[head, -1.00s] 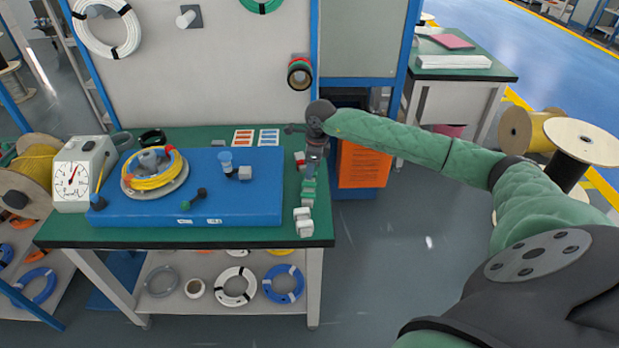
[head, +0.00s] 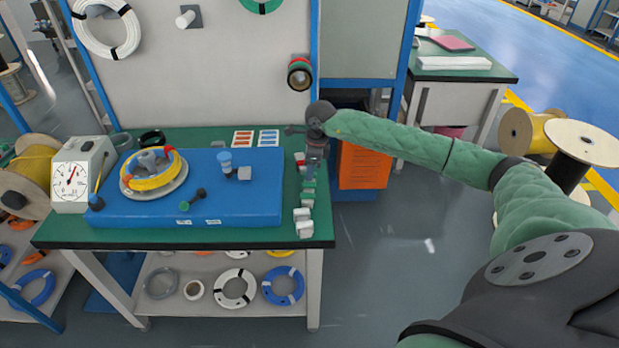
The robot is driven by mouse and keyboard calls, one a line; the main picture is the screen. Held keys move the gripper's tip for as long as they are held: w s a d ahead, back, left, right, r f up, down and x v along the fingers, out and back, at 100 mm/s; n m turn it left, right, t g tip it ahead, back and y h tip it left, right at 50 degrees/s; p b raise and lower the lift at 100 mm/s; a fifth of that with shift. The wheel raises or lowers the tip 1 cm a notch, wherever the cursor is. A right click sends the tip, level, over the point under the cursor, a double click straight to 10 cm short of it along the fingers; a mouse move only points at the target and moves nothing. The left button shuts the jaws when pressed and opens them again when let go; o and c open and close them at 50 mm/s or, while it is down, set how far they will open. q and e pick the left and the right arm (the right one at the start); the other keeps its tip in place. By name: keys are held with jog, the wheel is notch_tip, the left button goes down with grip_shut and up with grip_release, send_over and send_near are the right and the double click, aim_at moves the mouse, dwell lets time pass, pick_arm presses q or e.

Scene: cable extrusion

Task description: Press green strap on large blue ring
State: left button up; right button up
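A yellow cable coil (head: 152,183) sits around a grey hub on a round plate, on the blue platform (head: 245,200). A blue ring-shaped coil (head: 283,285) lies on the table's lower shelf. Small straps or clips stand in a row along the table's right edge. A green one (head: 309,196) is among them, with white ones (head: 304,224) in front. My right gripper (head: 311,178) points down over this row, just behind or at the green piece. Its fingertips are small and dark, so I cannot tell whether they hold anything. My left gripper is out of view.
A dial gauge (head: 72,180) stands at the table's left. The floor right of the table (head: 390,270) is clear.

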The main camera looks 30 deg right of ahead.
jog(key=c, duration=0.6)
notch_tip(320, 180, up, 8)
jog(key=p, duration=0.2)
dwell(0.7)
